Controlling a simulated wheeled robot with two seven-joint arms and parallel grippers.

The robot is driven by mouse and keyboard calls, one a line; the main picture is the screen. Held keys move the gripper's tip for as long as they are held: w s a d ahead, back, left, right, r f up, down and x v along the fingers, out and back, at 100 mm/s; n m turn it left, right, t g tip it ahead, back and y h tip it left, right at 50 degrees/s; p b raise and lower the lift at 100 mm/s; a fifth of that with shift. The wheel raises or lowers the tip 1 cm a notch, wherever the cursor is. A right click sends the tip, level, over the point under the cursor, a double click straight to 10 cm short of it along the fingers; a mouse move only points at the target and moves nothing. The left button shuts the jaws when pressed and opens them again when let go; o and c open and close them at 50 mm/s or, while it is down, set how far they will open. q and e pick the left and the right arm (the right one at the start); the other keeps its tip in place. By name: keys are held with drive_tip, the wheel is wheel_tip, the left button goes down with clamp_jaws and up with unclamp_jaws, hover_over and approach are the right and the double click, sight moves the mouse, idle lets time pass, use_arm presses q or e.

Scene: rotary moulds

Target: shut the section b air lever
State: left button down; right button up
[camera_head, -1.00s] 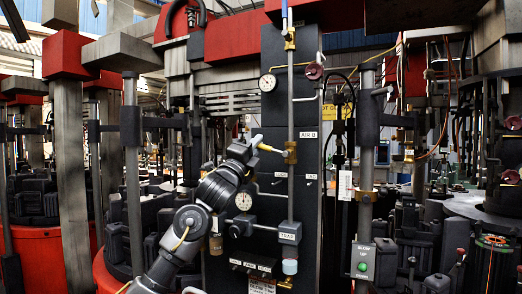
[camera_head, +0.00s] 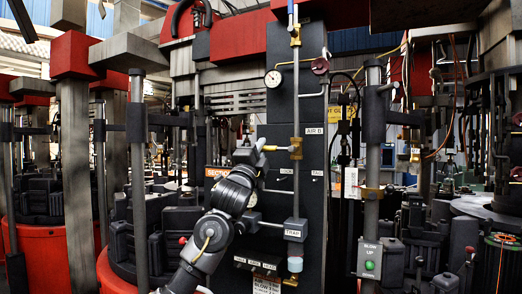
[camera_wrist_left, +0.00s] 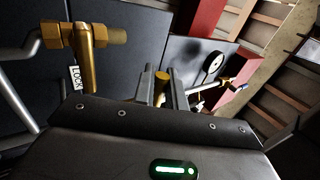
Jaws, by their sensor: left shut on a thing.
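The section b air lever (camera_head: 276,148) is a short yellow handle. It lies nearly level, pointing left from a brass valve (camera_head: 296,148) on a vertical pipe, beside the "AIR B" label (camera_head: 314,131). My left gripper (camera_head: 260,146) is shut on the lever's left end, and its fingers partly hide it. In the left wrist view a round gold end (camera_wrist_left: 161,84) shows between the two grey fingers. My right gripper is in neither view.
The dark panel (camera_head: 282,100) carries a gauge (camera_head: 273,78) above the lever and an upper valve with a blue handle (camera_head: 291,12). A trap pipe runs below. A post (camera_head: 373,150) with a blow box (camera_head: 369,262) stands right. An orange section sign (camera_head: 217,172) is behind my arm.

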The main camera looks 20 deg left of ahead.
use_arm(q)
drive_tip(key=c, duration=1.5)
unclamp_jaws()
drive_tip(key=shift+f, duration=0.1)
drive_tip(key=shift+s, duration=0.1)
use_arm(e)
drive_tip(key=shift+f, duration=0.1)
